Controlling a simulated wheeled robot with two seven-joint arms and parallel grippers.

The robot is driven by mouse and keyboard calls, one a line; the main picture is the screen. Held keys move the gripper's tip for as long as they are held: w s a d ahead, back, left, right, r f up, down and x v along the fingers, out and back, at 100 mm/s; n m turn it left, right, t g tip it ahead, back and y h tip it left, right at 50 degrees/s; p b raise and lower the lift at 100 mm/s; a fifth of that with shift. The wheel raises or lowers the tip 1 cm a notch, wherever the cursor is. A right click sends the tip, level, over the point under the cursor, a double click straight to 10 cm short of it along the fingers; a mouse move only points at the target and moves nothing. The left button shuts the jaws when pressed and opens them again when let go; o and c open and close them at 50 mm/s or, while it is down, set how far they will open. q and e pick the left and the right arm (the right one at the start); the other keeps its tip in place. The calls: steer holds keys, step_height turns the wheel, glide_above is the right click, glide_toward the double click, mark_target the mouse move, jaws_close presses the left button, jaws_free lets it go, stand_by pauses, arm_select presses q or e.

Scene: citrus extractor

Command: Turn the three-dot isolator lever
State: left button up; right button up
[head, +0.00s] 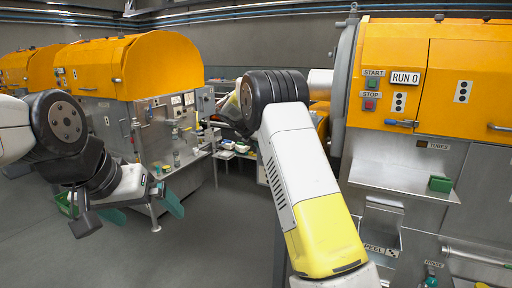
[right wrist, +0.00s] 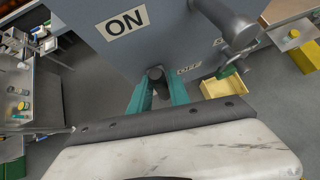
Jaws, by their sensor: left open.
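In the right wrist view a grey isolator box carries an ON label (right wrist: 124,22) and a partly hidden OFF label (right wrist: 189,69). A dark round stub (right wrist: 156,74), perhaps the lever's end, shows at the box's lower edge. The two teal fingertips of my right gripper (right wrist: 159,90) are on either side of it; I cannot tell whether they press on it. Three-dot markings are not visible on this box. In the head view my right arm hides its gripper near the grey box (head: 205,100). My left gripper (head: 146,212) is open and empty, low at the left.
An orange machine (head: 430,70) with three-dot plates (head: 399,101) and a blue-gripped handle (head: 402,123) stands at the right. Another orange machine (head: 135,65) is at the left. A thick grey bar (right wrist: 230,22) juts beside the OFF label.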

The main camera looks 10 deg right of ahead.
steer(key=shift+o, duration=1.1)
steer(key=v, duration=0.7)
steer(key=shift+s+a+r, duration=0.2)
steer(key=shift+a+r, duration=0.05)
steer(key=shift+a, duration=0.05)
steer(key=s+d+r+m+g+y, duration=0.1)
steer(key=s+d+r+m+y, duration=0.2)
steer(key=s+m, duration=0.6)
steer(key=s+d+r+m+y, duration=0.2)
steer(key=s+d+m, duration=0.15)
steer(key=s, duration=0.95)
steer(key=s+a+f+m+y, duration=0.1)
steer(key=s+a+m, duration=0.1)
steer(key=s+m, duration=0.5)
steer(key=s+a+f+m+t+y, duration=0.1)
steer(key=s+m, duration=0.6)
steer(key=s, duration=0.8)
steer(key=shift+a+f+y, duration=0.8)
steer(key=shift+f, duration=0.05)
